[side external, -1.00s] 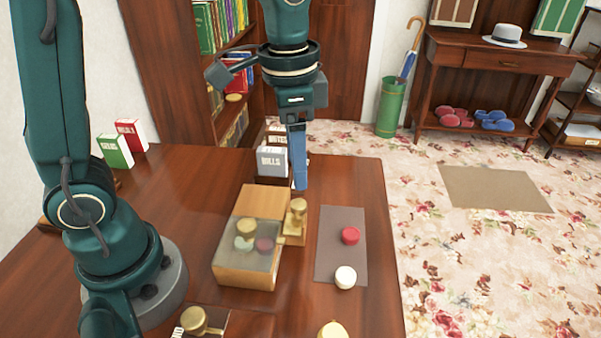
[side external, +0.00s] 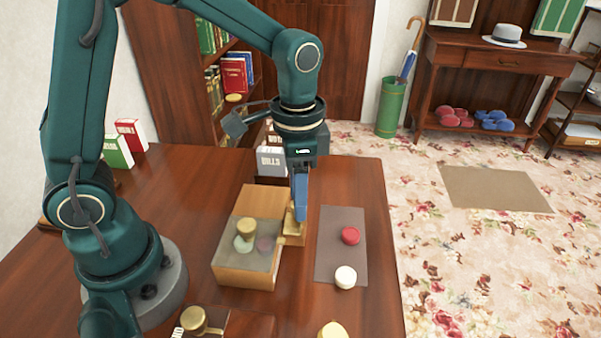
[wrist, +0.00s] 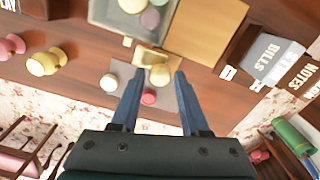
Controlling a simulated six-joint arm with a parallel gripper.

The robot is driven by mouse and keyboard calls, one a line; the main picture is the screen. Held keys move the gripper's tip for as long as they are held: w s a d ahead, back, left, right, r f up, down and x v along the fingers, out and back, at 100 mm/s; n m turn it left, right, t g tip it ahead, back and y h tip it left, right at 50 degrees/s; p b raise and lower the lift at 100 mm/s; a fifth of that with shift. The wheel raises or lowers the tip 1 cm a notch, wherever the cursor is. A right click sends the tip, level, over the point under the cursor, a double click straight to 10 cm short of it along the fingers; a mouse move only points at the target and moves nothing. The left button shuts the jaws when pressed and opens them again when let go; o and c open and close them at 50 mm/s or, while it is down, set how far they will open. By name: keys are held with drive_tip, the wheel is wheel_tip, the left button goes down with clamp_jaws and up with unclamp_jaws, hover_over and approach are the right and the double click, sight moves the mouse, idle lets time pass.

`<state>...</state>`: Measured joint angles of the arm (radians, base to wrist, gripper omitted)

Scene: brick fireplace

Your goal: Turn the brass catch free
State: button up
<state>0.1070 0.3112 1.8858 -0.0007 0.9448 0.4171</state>
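A wooden box (side external: 246,279) with a glass-covered part stands on the table. Several round pieces show under or on the glass. The brass catch (side external: 290,236) is on the box's right side on a small brass plate. In the wrist view, the catch's knob (wrist: 159,75) lies between my two blue fingertips, with a gap visible on each side. My gripper (side external: 300,210) points down over the catch and partly hides it in the side view. It is open and holds nothing; whether a finger touches the knob cannot be told.
A grey mat (side external: 327,262) right of the box bears a red piece (side external: 350,236) and a white piece (side external: 345,277). A white BILLS box (side external: 270,161) stands behind. Brass pieces (side external: 195,320) stand at the front.

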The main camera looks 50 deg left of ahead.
clamp_jaws()
drive_tip(key=shift+n, duration=0.3)
drive_tip(key=n, duration=0.3)
drive_tip(key=shift+n, duration=0.3)
drive_tip(key=n, duration=0.4)
drive_tip(key=shift+n, duration=0.3)
drive_tip(key=n, duration=0.4)
drive_tip(key=shift+w+n, duration=0.1)
drive_tip(key=shift+n, duration=2.4)
